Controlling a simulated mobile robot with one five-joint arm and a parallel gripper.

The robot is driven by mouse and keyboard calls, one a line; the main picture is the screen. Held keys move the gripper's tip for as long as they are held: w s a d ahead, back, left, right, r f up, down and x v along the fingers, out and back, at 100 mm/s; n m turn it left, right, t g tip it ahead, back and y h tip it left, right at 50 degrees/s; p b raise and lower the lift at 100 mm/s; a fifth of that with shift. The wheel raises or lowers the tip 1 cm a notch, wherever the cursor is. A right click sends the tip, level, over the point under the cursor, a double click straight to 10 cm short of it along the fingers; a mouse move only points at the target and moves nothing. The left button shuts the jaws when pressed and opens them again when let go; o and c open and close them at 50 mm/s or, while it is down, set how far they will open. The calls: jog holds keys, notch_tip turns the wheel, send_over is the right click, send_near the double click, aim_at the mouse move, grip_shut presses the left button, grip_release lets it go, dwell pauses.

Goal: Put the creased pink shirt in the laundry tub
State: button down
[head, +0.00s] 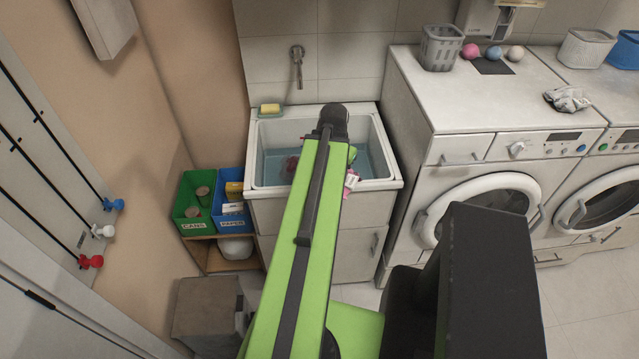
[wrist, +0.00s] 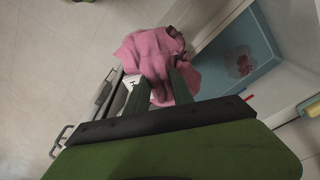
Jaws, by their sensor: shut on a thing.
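The creased pink shirt (wrist: 150,52) is bunched between the fingers of my gripper (wrist: 160,84) in the wrist view. My gripper is shut on it. The shirt hangs beside the rim of the laundry tub (wrist: 222,45), with pale floor showing beyond it. In the head view the tub (head: 268,182) is a white basin with blue-grey inside, set on a cabinet. My green arm reaches over the tub's front and hides most of the gripper and shirt there. A small dark red thing (head: 290,165) lies in the tub; it also shows in the wrist view (wrist: 243,65).
A yellow sponge (head: 270,108) sits on the tub's back left corner, below a wall tap (head: 297,62). A green cans bin (head: 190,220) and a blue paper bin (head: 232,222) stand left. Washing machines (head: 480,165) stand close on the right.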

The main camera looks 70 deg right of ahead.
jog(key=shift+w+d+f, duration=0.1)
jog(key=shift+d+f, duration=0.05)
jog(key=shift+d, duration=0.1)
jog(key=w+d+n, duration=0.2)
jog(key=w+d, duration=0.8)
jog(key=w, duration=0.6)
jog(key=w+f+b, duration=0.3)
jog(key=f+b, duration=1.1)
jog(key=shift+n, duration=0.4)
notch_tip(320, 180, down, 10)
jog(key=b, duration=1)
jog(key=shift+a+f+b, duration=0.1)
jog(key=shift+f+b, duration=0.15)
jog(key=shift+b, duration=0.05)
jog(key=c, duration=1.1)
grip_release()
jog(key=shift+r, duration=0.1)
